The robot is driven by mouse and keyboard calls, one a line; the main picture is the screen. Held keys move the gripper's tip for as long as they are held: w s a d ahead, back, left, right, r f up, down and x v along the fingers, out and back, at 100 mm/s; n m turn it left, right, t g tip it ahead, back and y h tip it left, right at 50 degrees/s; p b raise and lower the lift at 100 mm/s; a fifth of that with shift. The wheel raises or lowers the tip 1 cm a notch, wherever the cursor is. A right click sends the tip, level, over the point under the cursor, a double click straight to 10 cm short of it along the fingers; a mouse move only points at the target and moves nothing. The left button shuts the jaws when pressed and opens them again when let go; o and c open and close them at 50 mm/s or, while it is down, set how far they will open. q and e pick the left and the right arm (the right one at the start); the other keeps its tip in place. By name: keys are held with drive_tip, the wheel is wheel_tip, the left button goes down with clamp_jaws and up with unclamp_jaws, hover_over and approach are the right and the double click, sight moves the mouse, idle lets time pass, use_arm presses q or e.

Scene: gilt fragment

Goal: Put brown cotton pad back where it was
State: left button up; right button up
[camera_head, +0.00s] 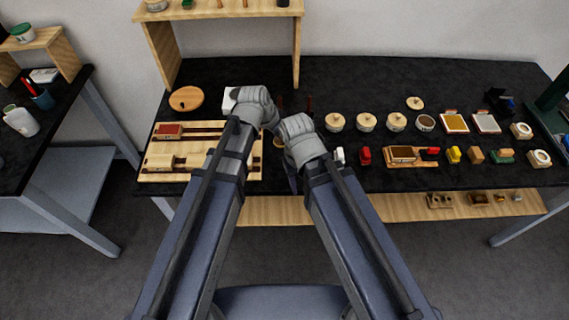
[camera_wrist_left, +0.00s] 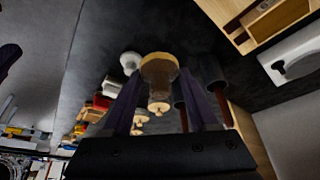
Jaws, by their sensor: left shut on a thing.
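In the left wrist view my left gripper (camera_wrist_left: 161,73) is shut on a small round-headed thing with a tan rim, a brown body and a pale knob, which looks like the brown cotton pad (camera_wrist_left: 158,68). In the head view a small tan part (camera_head: 278,141) shows between my two wrists; I cannot tell whether it is the same thing. My left gripper's fingers are hidden there behind the wrist. My right gripper (camera_head: 292,180) shows only as a dark sliver below its wrist, and its jaw opening is hidden.
Lidded round jars (camera_head: 366,121) and small coloured blocks (camera_head: 453,155) stand in rows to the right. A wooden shelf (camera_head: 160,55) stands behind. Dark upright items (camera_wrist_left: 215,75) stand close to the left gripper.

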sight(281, 156)
use_arm(q)
drive_tip(key=shift+w+a+f, duration=0.15)
drive_tip(key=shift+w+f, duration=0.05)
drive_tip(key=shift+w, duration=0.05)
drive_tip(key=shift+f, duration=0.15)
wheel_tip(281, 156, down, 10)
drive_tip(key=b, duration=0.9)
drive_tip(key=shift+r+b, duration=0.25)
drive_tip(key=shift+b, duration=0.15)
drive_tip(key=shift+f, duration=0.1)
drive_tip(key=shift+f+b, duration=0.2)
drive_tip(key=shift+b, duration=0.1)
drive_tip(key=o, duration=1.2)
drive_tip(key=shift+r, duration=0.1)
drive_tip(key=shift+r, duration=0.1)
